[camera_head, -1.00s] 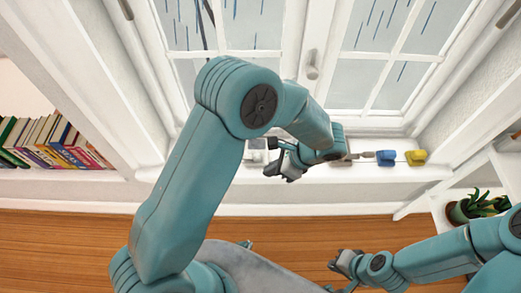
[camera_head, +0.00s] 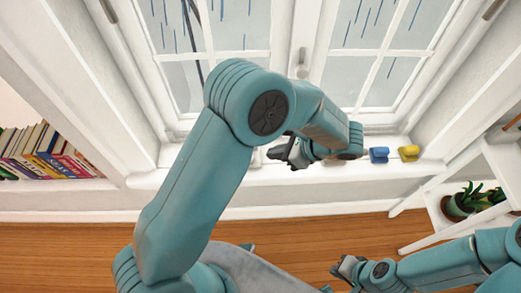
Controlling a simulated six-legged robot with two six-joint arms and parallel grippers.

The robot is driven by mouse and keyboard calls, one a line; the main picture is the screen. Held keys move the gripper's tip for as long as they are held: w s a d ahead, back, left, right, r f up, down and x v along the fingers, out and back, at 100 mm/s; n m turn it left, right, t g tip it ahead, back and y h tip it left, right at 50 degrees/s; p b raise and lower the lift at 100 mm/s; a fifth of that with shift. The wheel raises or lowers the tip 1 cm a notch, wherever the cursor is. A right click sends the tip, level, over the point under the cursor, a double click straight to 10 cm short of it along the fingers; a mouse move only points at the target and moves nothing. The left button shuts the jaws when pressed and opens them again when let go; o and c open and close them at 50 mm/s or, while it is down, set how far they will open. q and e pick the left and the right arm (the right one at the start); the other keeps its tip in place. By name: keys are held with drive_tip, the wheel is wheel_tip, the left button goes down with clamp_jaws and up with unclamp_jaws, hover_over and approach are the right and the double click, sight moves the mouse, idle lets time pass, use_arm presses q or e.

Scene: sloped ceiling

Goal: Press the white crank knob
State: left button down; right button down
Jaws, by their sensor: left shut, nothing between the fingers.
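My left gripper (camera_head: 284,153) is shut and empty, held in front of the window sill with its fingers pointing left. A small pale piece (camera_head: 257,157) shows on the sill just left of the fingers; it may be part of the white crank, but it is mostly hidden. I cannot make out the knob, or whether the fingers touch it. My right gripper (camera_head: 345,268) is low in the view over the floor, far from the sill; its jaw opening is unclear.
A window handle (camera_head: 301,70) is above. Books (camera_head: 45,152) stand at left, a potted plant (camera_head: 465,202) on a right shelf. Wooden floor (camera_head: 60,240) lies below.

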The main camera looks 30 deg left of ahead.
use_arm(q)
drive_tip(key=shift+a+r+x, duration=0.25)
drive_tip(key=shift+r+x, duration=0.05)
drive_tip(key=shift+x, duration=1.7)
drive_tip(key=shift+a+r+x, duration=0.3)
drive_tip(key=shift+x, duration=1.65)
drive_tip(key=shift+a+r+x, duration=0.25)
drive_tip(key=shift+r+x, duration=0.05)
drive_tip(key=shift+x, duration=1.7)
